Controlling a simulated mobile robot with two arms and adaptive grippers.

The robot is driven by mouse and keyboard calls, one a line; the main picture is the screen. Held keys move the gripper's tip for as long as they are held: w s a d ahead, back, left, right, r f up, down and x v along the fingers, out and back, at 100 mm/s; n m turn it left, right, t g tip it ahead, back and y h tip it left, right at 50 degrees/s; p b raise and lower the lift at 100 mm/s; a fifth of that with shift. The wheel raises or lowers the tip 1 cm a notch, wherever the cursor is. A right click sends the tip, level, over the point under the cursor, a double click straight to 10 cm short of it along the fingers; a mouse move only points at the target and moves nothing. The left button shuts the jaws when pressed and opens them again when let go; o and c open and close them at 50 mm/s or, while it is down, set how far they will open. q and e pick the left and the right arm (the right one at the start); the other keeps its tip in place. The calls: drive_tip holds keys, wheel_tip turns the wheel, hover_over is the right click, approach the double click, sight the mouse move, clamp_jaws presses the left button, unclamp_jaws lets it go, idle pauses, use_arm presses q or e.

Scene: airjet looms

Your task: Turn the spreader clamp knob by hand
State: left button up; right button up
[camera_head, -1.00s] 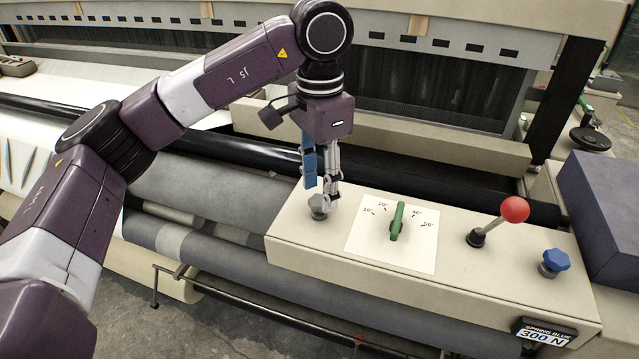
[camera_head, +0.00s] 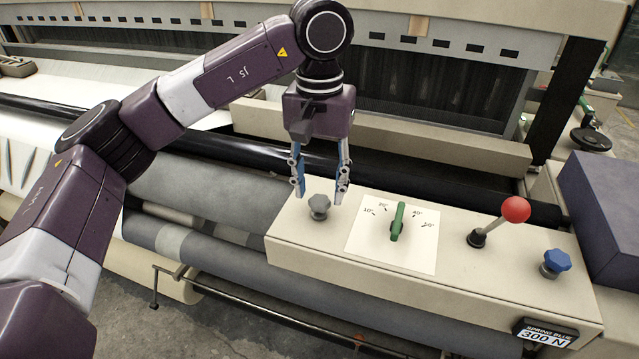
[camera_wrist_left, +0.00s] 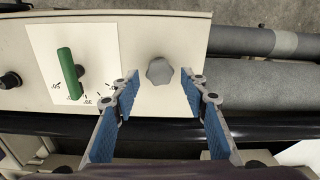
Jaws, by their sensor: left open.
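A small grey lobed knob (camera_head: 319,206) stands near the left end of the cream control box (camera_head: 330,250); I take it as the clamp knob, though it has no readable label. My left gripper (camera_head: 320,195) points down just above and behind it, open, with its blue-padded fingers apart. In the left wrist view the knob (camera_wrist_left: 160,71) shows whole between the two fingertips (camera_wrist_left: 159,82), and neither finger visibly touches it. My right gripper is in neither view.
The box also carries a green pointer (camera_head: 398,221) on a white dial plate (camera_head: 366,245), a red-ball lever (camera_head: 514,210) and a blue knob (camera_head: 555,262). A purple block (camera_head: 608,215) stands at the right. Fabric rolls (camera_head: 210,250) lie left of the box.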

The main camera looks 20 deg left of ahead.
use_arm(q)
drive_tip(key=shift+r+p, duration=1.8)
drive_tip(key=shift+r, duration=0.75)
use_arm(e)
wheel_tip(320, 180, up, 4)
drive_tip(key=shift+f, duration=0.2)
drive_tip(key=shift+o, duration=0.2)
